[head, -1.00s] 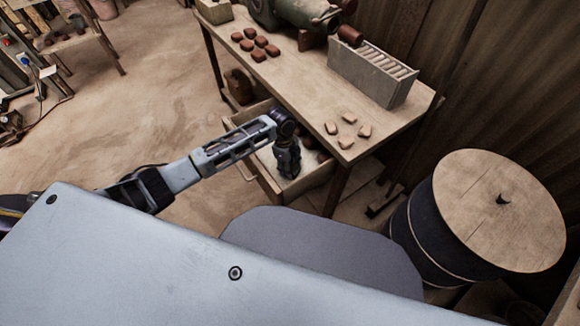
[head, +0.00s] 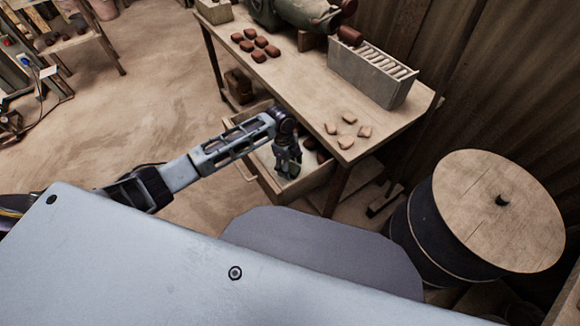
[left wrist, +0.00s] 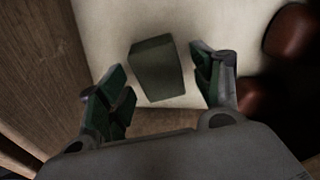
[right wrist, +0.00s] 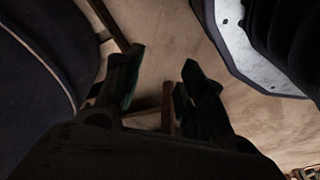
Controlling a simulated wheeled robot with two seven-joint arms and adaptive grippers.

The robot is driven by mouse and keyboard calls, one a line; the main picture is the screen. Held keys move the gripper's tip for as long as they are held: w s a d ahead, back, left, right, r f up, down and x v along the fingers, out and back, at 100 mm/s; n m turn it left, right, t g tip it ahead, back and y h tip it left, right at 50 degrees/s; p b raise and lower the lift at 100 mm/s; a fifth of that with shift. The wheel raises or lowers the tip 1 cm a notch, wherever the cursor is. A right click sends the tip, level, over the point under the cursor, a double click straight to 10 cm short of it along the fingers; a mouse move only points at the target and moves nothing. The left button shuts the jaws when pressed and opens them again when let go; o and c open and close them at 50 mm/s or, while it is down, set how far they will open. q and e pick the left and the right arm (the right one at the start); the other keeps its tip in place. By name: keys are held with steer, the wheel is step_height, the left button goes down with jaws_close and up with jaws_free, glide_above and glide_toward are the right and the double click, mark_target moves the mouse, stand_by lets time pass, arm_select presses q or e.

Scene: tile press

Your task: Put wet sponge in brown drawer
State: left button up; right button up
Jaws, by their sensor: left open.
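The drawer (head: 308,183) under the workbench is pulled open in the head view. My left gripper (head: 288,168) points down inside it. In the left wrist view, a dark grey-green block, seemingly the sponge (left wrist: 155,68), lies on the drawer's pale floor (left wrist: 110,25). The left fingers are open on either side of the block, with a gap to each. In the head view my left gripper hides the sponge. My right gripper (right wrist: 162,62) is open and empty above the floor in the right wrist view.
Reddish-brown pieces (left wrist: 292,32) lie in the drawer right of the sponge in the left wrist view. The workbench (head: 300,85) above holds brown tiles, pale pieces and a grey rack (head: 365,75). A drum with a wooden lid (head: 490,230) stands at the right.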

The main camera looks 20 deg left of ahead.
arm_select(q)
step_height(320, 180, up, 11)
steer(key=a+p, duration=0.1)
steer(key=p, duration=0.1)
steer(key=shift+w+a, duration=0.25)
steer(key=shift+a, duration=0.05)
arm_select(e)
steer(key=s+d+f, duration=0.3)
steer(key=f, duration=0.3)
steer(key=shift+s+f, duration=0.15)
steer(key=shift+s, duration=0.05)
